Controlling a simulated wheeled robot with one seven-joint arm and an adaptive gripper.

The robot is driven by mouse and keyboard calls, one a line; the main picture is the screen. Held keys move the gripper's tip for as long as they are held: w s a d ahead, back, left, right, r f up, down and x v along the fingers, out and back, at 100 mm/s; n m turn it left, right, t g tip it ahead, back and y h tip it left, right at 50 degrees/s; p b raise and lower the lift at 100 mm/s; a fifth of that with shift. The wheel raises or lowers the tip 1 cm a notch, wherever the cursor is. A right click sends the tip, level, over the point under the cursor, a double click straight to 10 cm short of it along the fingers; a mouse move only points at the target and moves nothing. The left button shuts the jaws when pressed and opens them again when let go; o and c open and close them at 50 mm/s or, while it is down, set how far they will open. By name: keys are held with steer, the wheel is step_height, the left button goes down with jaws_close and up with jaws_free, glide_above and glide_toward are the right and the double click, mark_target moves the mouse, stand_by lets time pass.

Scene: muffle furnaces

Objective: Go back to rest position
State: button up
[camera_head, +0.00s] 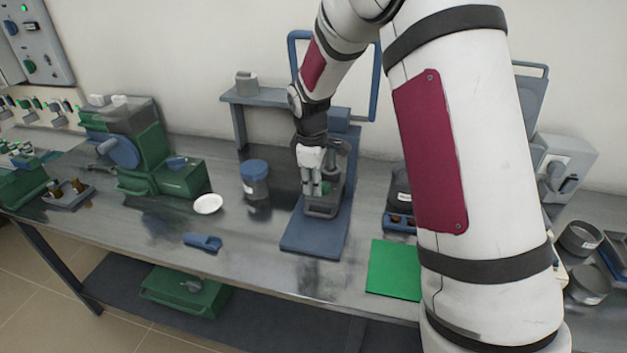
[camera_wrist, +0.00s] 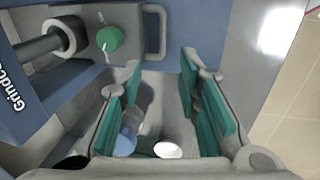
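My gripper (camera_head: 312,185) hangs from my arm in front of the grey machine (camera_head: 333,165) that stands on a blue base plate (camera_head: 310,238). In the wrist view my gripper (camera_wrist: 160,90) has its two teal-padded fingers apart, and I see nothing held between them. The machine's green knob (camera_wrist: 110,40), a grey side handle (camera_wrist: 155,30) and part of a "Grind" label show close beside the fingers. I cannot tell whether a finger touches the machine.
A blue-lidded jar (camera_head: 255,180), a white dish (camera_head: 208,203) and a blue tool (camera_head: 203,242) lie left of the machine. A green mat (camera_head: 394,270) lies to the right. Green equipment (camera_head: 150,160) fills the left bench. The bench's front middle is fairly clear.

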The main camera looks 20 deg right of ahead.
steer(key=s+a+r+m+t, duration=0.15)
steer(key=s+r+m, duration=0.25)
steer(key=s+r, duration=0.65)
steer(key=s+a+r+m+t, duration=0.1)
steer(key=s+a+r+m, duration=0.15)
steer(key=s+r, duration=0.8)
steer(key=s+a+f+m+y, duration=0.1)
steer(key=s+m, duration=0.3)
steer(key=s, duration=0.8)
steer(key=shift+s+a+f, duration=0.15)
steer(key=shift+s+f, duration=0.1)
steer(key=shift+f, duration=0.2)
steer(key=shift+t, duration=0.25)
